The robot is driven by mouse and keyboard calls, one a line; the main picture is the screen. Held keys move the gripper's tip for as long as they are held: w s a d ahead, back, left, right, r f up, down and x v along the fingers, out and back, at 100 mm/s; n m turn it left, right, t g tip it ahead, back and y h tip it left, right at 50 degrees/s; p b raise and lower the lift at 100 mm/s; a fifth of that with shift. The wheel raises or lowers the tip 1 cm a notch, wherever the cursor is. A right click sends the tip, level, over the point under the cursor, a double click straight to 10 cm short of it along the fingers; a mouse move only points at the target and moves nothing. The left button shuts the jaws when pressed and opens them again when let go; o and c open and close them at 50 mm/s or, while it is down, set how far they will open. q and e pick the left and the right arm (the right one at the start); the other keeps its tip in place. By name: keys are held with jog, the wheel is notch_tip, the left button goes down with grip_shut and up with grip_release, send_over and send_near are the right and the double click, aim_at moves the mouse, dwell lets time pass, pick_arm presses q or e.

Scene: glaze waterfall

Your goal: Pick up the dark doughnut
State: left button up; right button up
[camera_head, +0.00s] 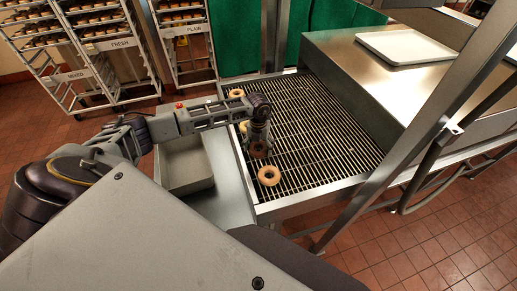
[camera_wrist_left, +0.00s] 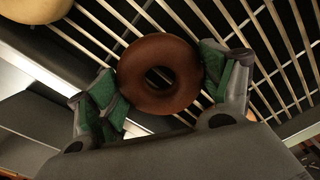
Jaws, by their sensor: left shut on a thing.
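The dark doughnut (camera_wrist_left: 146,94) is brown with a round hole, and sits between the green-padded fingers of my left gripper (camera_wrist_left: 162,88) in the left wrist view. The gripper is shut on it, one finger on each side. In the head view my left gripper (camera_head: 259,143) points down over the left part of the wire rack (camera_head: 330,130), with the dark doughnut (camera_head: 259,149) at its tips. I cannot tell whether the doughnut is clear of the wires. My right gripper is not in view.
A grey metal tray (camera_head: 186,168) is left of the rack. A white tray (camera_head: 405,46) lies on the steel housing at right.

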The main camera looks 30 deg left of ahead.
pick_arm(q)
notch_tip(320, 180, up, 9)
jog(key=b, duration=0.1)
jog(key=shift+b, duration=0.3)
jog(key=shift+r, duration=0.1)
dwell(0.5)
